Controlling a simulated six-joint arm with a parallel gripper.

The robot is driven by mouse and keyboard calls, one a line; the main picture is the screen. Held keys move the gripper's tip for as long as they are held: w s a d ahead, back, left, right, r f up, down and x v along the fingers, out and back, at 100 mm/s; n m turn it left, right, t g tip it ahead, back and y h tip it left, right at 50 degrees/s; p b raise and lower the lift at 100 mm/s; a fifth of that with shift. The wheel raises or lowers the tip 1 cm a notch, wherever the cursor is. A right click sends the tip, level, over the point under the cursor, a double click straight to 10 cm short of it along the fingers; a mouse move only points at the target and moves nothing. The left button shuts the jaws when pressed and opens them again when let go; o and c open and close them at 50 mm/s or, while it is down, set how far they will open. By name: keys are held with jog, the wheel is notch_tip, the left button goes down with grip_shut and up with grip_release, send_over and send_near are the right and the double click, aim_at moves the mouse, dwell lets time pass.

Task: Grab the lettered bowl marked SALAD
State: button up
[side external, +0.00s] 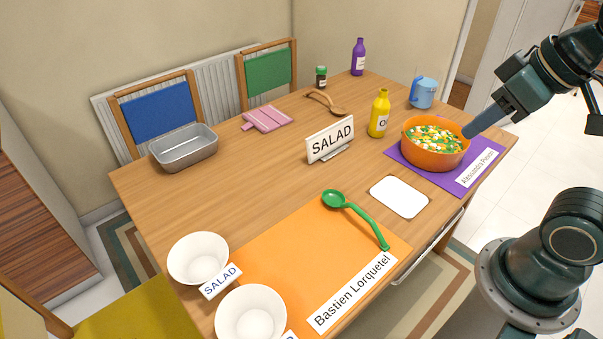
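A white bowl (198,257) with a card reading SALAD (220,282) at its lower right stands at the table's near left. A second white bowl (250,314) is closer to the camera, cut by the bottom edge; its card (289,334) is mostly out of frame. A standing sign (331,138) in the table's middle also reads SALAD. An orange bowl (435,160) of mixed vegetables sits on a purple mat (400,157) at the right. My gripper (480,125) appears at this bowl's right rim, far from the white bowls. Its finger opening is not distinguishable.
An orange mat (285,240) bears a green ladle (350,212) and a name card (350,290). A white board (399,196), yellow bottle (379,113), blue mug (422,92), wooden spoon (325,101), pink item (267,119) and metal tin (184,148) stand around. The left-middle table is clear.

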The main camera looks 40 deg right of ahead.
dwell(0.3)
jog(key=w+a+f+n+g+y, duration=0.1)
jog(key=w+a+f+n, duration=0.1)
jog(key=w+a+n, duration=0.55)
jog(key=w+a+f+n+g+y, duration=0.15)
jog(key=w+a+n, duration=0.25)
jog(key=w+n, duration=0.65)
jog(key=w+a+f+n+g+y, duration=0.1)
jog(key=w+a+f+n, duration=0.3)
jog(key=a+f+n, duration=0.3)
jog(key=w+a+f+n+y, duration=0.1)
jog(key=w+a+f+n, duration=0.4)
jog(key=f, duration=0.6)
jog(key=a+n, duration=0.2)
jog(key=a, duration=0.1)
jog(key=shift+w+a+n+g, duration=0.3)
jog(key=shift+g, duration=0.05)
jog(key=shift+x, duration=4.25)
